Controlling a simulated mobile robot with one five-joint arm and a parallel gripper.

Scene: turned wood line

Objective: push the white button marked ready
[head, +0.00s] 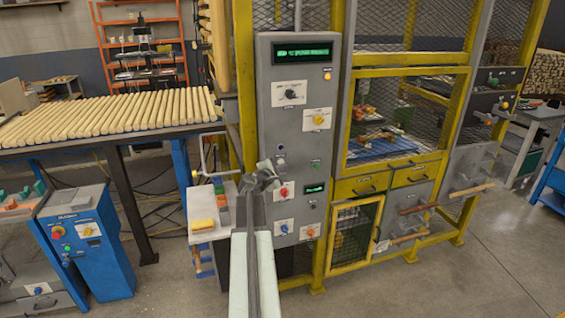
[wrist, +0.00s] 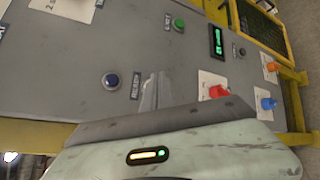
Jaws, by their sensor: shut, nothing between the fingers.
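My gripper (head: 267,174) is shut and empty, close to the front of the tall grey control panel (head: 265,90). In the wrist view its fingers (wrist: 150,92) point at the panel between a dark blue button (wrist: 110,80) and a red knob (wrist: 218,91). I cannot tell whether the fingertips touch the panel. I cannot make out a white button or a label reading ready in either view. The part of the panel behind the fingers is hidden. The blue button also shows in the head view (head: 281,149), just above the fingertips.
A green button (wrist: 178,24) and a lit display (wrist: 217,40) are beside the fingers. An orange knob (wrist: 270,66) sits lower. A small table (head: 205,235) with coloured blocks stands left of the panel. A yellow-framed cage (head: 462,110) stands right. Grey floor is clear at right.

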